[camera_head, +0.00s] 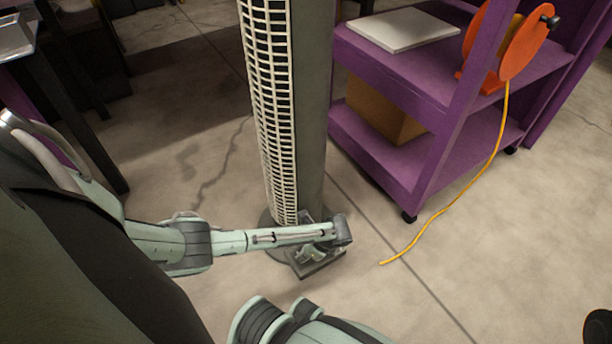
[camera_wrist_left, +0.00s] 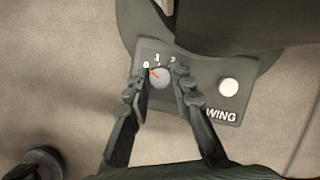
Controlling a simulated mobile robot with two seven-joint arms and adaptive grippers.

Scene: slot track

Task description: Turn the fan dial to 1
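The fan (camera_head: 295,110) is a tall grey tower with a pale grille, standing on the floor. Its control panel (camera_head: 318,268) is low at its foot, partly hidden by my left gripper (camera_head: 314,252). In the left wrist view the fan dial (camera_wrist_left: 160,78) is a round grey knob with marks 0, 1 and 2 above it. Its orange-red pointer is turned up-left, toward 0. My left gripper's two fingers are apart, one on each side of the dial. I cannot tell whether they touch it. My right gripper is not in view.
A round white button (camera_wrist_left: 228,88) sits right of the dial, above lettering reading "WING". A purple shelf cart (camera_head: 420,150) stands right of the fan, with an orange cable reel (camera_head: 520,45). Its yellow cable (camera_head: 450,205) trails onto the floor. Floor to the right is mostly clear.

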